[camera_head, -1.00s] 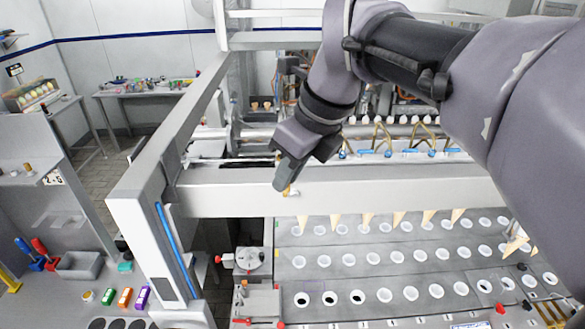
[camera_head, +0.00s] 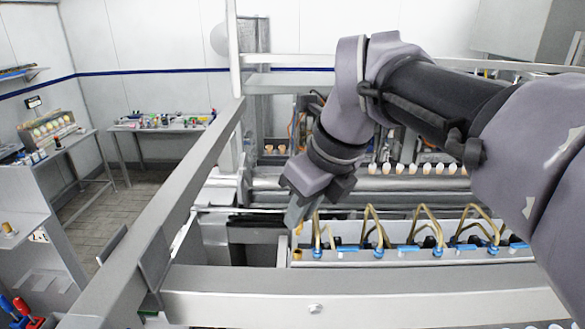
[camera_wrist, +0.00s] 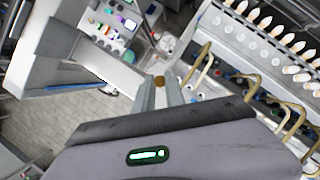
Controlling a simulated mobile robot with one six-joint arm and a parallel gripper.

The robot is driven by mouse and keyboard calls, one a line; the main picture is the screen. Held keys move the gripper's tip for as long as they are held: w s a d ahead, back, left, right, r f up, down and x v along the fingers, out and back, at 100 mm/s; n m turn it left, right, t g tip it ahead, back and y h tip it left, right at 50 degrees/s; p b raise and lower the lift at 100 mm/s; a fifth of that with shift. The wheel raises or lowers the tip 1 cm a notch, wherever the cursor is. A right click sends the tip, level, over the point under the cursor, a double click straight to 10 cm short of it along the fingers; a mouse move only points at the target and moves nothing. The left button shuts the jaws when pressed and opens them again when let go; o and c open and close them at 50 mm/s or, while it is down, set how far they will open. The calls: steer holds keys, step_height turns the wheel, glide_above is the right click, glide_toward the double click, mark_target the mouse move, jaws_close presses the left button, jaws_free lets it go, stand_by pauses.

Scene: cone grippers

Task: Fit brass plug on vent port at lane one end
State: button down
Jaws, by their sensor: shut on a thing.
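My gripper (camera_head: 299,220) is shut on a small brass plug (camera_head: 298,230), which shows just below the fingertips. In the wrist view the plug (camera_wrist: 159,80) sits between the tips of the two grey fingers (camera_wrist: 161,92). Below the plug in the head view, a small brass-coloured stub (camera_head: 297,255) stands at the left end of the row of blue fittings and bent brass tubes. It may be the vent port, but it is too small to tell. The plug appears above this stub and apart from it.
Bent brass tubes (camera_head: 372,225) rise just right of my gripper. A pale beam (camera_head: 400,297) runs across in front, and a grey rail (camera_head: 175,200) slopes along the left. White-tipped cones (camera_head: 420,168) line up behind. Open floor (camera_head: 110,215) lies at left.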

steer(key=shift+s+f+b, duration=0.2)
steer(key=shift+f+b, duration=0.6)
steer(key=shift+f, duration=0.55)
steer(key=shift+w, duration=0.2)
steer(key=shift+s+r, duration=0.15)
steer(key=shift+f+b, duration=1.35)
stand_by(0.5)
steer(key=c, duration=1.3)
jaws_free()
steer(key=shift+a, duration=0.1)
steer(key=shift+c, duration=0.4)
